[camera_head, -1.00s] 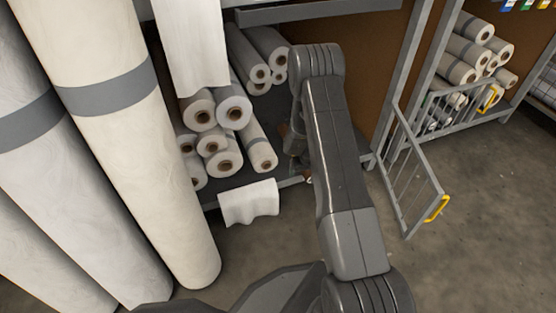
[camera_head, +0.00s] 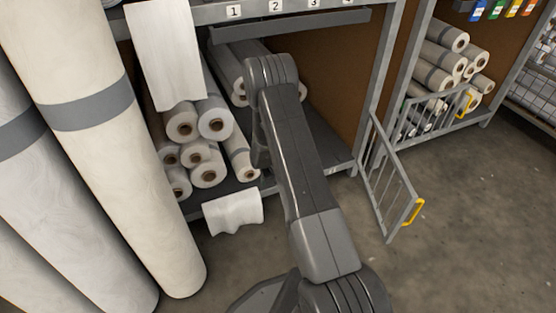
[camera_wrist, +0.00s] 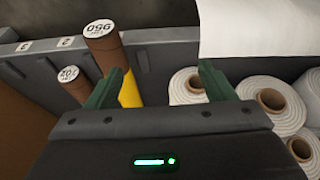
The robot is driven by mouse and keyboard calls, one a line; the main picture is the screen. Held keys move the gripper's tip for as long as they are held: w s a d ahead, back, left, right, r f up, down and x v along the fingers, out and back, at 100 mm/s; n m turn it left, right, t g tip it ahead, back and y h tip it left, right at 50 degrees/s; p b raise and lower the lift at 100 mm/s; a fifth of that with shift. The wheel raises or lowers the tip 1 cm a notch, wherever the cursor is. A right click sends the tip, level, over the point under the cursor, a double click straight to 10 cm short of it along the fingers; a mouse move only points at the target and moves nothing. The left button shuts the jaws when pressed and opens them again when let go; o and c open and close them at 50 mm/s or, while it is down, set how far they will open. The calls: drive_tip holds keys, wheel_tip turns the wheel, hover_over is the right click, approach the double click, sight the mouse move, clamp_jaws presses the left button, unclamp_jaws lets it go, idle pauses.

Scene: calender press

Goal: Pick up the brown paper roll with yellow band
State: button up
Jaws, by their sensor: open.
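The brown paper roll with yellow band (camera_wrist: 103,44) shows in the wrist view at the upper left, with a white printed end and its yellow band (camera_wrist: 129,88) lower down. My gripper (camera_wrist: 162,70) is open, with two green fingers and nothing held. The left finger overlaps the roll in the picture, and the yellow band shows just inside that finger. I cannot tell whether they touch. A second brown roll (camera_wrist: 75,84) with a white printed end lies further left. In the head view my arm hides my gripper, and I cannot see the brown rolls.
White rolls (camera_wrist: 272,103) lie right of my gripper; they stack on the lower shelf in the head view (camera_head: 208,174). A white sheet (camera_wrist: 260,28) hangs close by. Tall banded rolls (camera_head: 100,120) stand left. An open rack gate (camera_head: 390,185) stands right, over clear floor.

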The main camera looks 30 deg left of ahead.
drive_tip(key=shift+t, duration=0.3)
drive_tip(key=w+d+r+p, duration=0.2)
drive_tip(key=w+d+p, duration=0.1)
drive_tip(key=shift+w+d+r, duration=0.2)
drive_tip(key=shift+w+r, duration=0.1)
drive_tip(key=shift+s+d+r+y+p, duration=0.1)
drive_tip(key=shift+s+d+y+p, duration=0.05)
drive_tip(key=shift+s+y+p, duration=0.2)
